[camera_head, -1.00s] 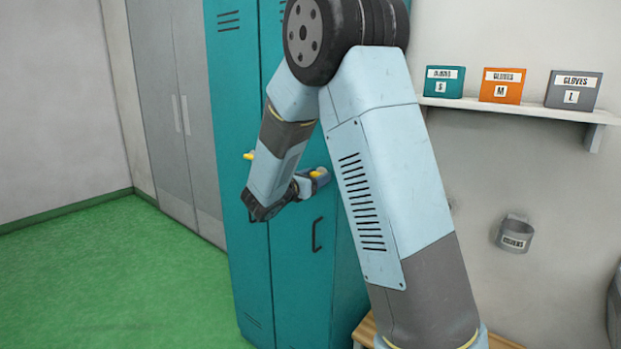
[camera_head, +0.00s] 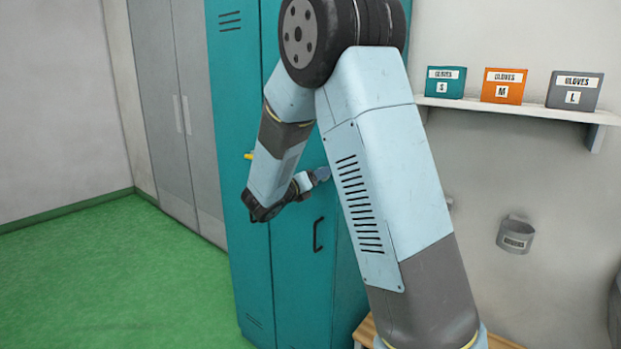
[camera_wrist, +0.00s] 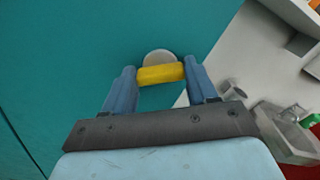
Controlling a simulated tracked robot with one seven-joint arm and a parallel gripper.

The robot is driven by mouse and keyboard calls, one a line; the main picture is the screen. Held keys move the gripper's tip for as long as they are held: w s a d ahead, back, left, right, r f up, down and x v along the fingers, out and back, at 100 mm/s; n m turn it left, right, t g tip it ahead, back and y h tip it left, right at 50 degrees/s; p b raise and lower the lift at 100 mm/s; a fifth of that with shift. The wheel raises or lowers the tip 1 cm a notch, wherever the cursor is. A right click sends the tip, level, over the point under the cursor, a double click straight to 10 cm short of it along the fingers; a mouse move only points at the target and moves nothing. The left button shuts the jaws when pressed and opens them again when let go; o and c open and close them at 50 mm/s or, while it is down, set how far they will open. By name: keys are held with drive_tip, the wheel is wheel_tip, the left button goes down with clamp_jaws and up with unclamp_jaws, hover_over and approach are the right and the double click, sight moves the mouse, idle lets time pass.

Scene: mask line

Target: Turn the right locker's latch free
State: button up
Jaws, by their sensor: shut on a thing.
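The right locker's latch is a yellow bar (camera_wrist: 162,73) on a pale round base (camera_wrist: 158,56), set on the teal door. In the wrist view the bar lies nearly level, its right end slightly higher. My gripper (camera_wrist: 162,76) has one blue finger at each end of the bar and is shut on it. In the head view my gripper (camera_head: 321,174) is at the right locker's door (camera_head: 295,265), above its black handle (camera_head: 318,235). The latch is hidden there. The right door looks closed.
The left locker (camera_head: 238,100) has its own yellow latch (camera_head: 249,156), just left of my forearm. A shelf (camera_head: 510,108) with glove boxes and a small grey wall bin (camera_head: 515,234) are to the right. Green floor (camera_head: 130,280) is clear at left.

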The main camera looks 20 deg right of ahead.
drive_tip(key=n, duration=1.1)
drive_tip(key=shift+d, duration=0.3)
idle(0.4)
drive_tip(key=o, duration=1.1)
drive_tip(key=shift+a+n, duration=0.1)
drive_tip(key=shift+n, duration=0.2)
drive_tip(key=shift+c, duration=0.2)
drive_tip(key=shift+a, duration=0.2)
drive_tip(key=v, duration=1.3)
drive_tip(key=shift+s+a, duration=0.25)
drive_tip(key=shift+s, duration=0.05)
